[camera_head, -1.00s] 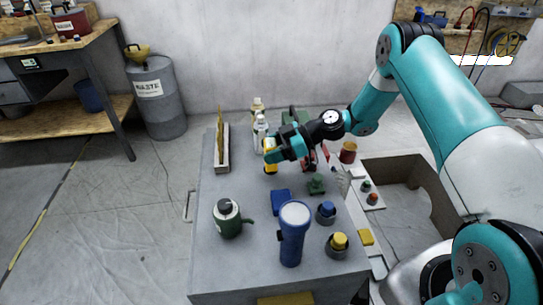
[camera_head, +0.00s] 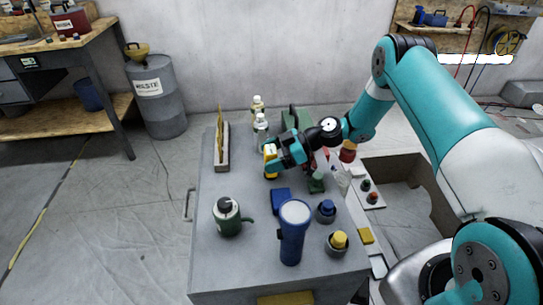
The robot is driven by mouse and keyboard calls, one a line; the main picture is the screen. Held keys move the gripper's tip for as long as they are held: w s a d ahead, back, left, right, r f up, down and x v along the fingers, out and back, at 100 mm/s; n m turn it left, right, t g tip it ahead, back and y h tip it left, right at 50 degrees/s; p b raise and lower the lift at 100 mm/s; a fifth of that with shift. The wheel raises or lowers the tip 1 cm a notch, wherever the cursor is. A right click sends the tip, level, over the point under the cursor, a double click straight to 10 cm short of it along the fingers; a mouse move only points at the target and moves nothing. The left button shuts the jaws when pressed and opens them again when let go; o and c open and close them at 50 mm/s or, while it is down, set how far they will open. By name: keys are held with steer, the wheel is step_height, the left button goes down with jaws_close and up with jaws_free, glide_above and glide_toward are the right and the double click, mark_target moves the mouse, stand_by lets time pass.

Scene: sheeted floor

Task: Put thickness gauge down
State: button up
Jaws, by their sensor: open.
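The thickness gauge, a small yellow device with a pale face (camera_head: 269,168), is at the middle of the grey cabinet top (camera_head: 240,263), near the clear bottles. My gripper (camera_head: 277,158) is right at it, with teal fingers reaching in from the right. The jaws are open. The fingers partly hide the gauge, and I cannot tell whether they still touch it. It appears to rest on the cabinet top, but its lower edge is small in view.
Two clear bottles (camera_head: 260,128) stand behind the gauge. An upright rack (camera_head: 221,160) is to its left.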

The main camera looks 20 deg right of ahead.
steer(key=b+v, duration=0.2)
steer(key=v, duration=0.9)
steer(key=s+a+r+m+g+h, duration=0.3)
steer(key=s+a+r+m+h, duration=0.15)
steer(key=s+a+r, duration=0.9)
steer(key=s+r+m+h, duration=0.2)
steer(key=s+r, duration=0.1)
steer(key=s, duration=0.5)
steer(key=s+r+m+h, duration=0.2)
steer(key=s+r, duration=0.1)
steer(key=s, duration=0.5)
steer(key=shift+s+a, duration=0.3)
steer(key=shift+a, duration=0.15)
steer(key=shift+r+h, duration=0.2)
steer(key=shift+h, duration=0.05)
